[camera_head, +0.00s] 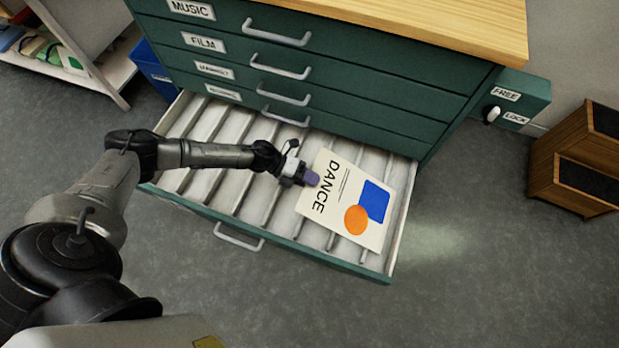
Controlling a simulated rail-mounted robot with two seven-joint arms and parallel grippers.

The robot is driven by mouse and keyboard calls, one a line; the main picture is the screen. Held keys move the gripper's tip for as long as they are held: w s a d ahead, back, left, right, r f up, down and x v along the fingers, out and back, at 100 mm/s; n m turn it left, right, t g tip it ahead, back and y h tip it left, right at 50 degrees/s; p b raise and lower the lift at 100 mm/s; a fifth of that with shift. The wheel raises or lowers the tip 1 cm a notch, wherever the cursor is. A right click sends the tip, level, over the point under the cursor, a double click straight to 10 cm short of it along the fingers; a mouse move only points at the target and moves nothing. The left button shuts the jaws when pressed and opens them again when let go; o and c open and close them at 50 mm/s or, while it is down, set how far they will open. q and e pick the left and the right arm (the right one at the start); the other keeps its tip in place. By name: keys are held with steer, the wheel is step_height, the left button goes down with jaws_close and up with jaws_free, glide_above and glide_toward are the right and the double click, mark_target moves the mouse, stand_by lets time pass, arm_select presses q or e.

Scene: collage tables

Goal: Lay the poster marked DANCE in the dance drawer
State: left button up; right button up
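The cream poster marked DANCE (338,212), with a blue square and an orange disc, is flat over the right part of the pulled-out green drawer (322,258). I cannot tell whether it rests on the drawer's bottom or is just above it. My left gripper (311,179) reaches in from the left, its purple fingertips overlapping the poster's left edge beside the lettering. The lower side of the fingers is hidden, so I cannot tell whether they pinch the sheet. The open drawer's label is not visible. My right gripper is not in view.
Shut drawers above carry labels, MUSIC (191,9) and FILM (203,42) among them. A FREE/LOCK switch box (527,100) is on the right. Wooden steps (577,160) stand at far right, a blue bin (152,68) at left. Floor right of the drawer is clear.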

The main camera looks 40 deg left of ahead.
arm_select(q)
steer(key=o, duration=0.4)
steer(key=p+v, duration=0.2)
steer(key=v, duration=0.7)
steer(key=shift+w, duration=0.15)
stand_by(0.3)
step_height(320, 180, up, 6)
steer(key=a+p, duration=0.2)
steer(key=p, duration=0.3)
steer(key=shift+s+a+p, duration=0.35)
steer(key=shift+s+p, duration=0.05)
steer(key=shift+s, duration=0.1)
